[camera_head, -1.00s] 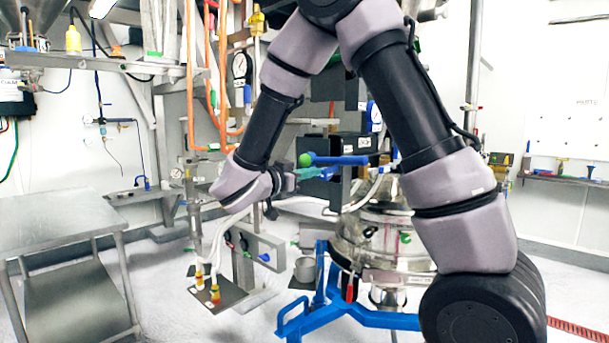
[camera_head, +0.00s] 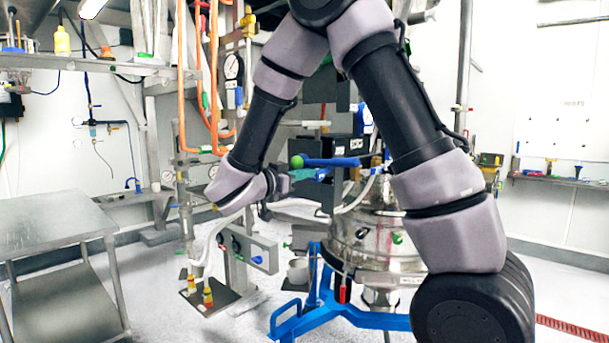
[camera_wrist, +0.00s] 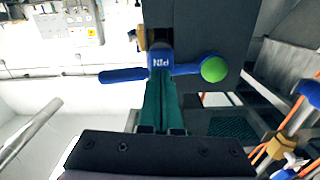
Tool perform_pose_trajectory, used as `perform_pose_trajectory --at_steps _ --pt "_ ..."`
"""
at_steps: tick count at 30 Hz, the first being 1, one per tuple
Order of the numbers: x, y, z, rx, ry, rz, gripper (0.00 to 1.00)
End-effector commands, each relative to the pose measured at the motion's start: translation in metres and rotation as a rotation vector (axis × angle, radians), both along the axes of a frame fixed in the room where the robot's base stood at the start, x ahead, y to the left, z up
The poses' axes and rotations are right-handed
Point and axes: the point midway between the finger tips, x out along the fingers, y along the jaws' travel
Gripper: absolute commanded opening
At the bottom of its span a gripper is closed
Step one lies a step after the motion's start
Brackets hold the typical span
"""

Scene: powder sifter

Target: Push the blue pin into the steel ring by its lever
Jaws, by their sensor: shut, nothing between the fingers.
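The blue pin (camera_wrist: 160,58), marked "PIN", shows in the wrist view against a dark plate. Its blue lever (camera_wrist: 123,75) runs across it and ends in a green ball (camera_wrist: 214,69) on the right. In the head view, the lever (camera_head: 335,161) and the ball (camera_head: 297,161) stand level beside the dark boxes. My gripper (camera_wrist: 160,82) is shut, with its green fingers reaching up to the pin just below the lever. I cannot tell whether the fingertips touch it. In the head view, my gripper (camera_head: 312,173) is just under the lever. I cannot make out the steel ring.
The dark plate (camera_wrist: 205,25) fills the wrist view's upper middle. In the head view, a steel vessel (camera_head: 370,235) stands on a blue frame (camera_head: 340,312) below my forearm. A steel table (camera_head: 50,215) is at left, and orange pipes (camera_head: 181,90) rise behind.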

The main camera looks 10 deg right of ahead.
Motion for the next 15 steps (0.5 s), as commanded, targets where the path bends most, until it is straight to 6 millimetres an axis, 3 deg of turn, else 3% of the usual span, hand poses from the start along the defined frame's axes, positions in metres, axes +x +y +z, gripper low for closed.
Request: perform_pose_trajectory --at_steps 15 --pt "-0.021 0.030 0.000 0.000 0.000 0.004 0.00"
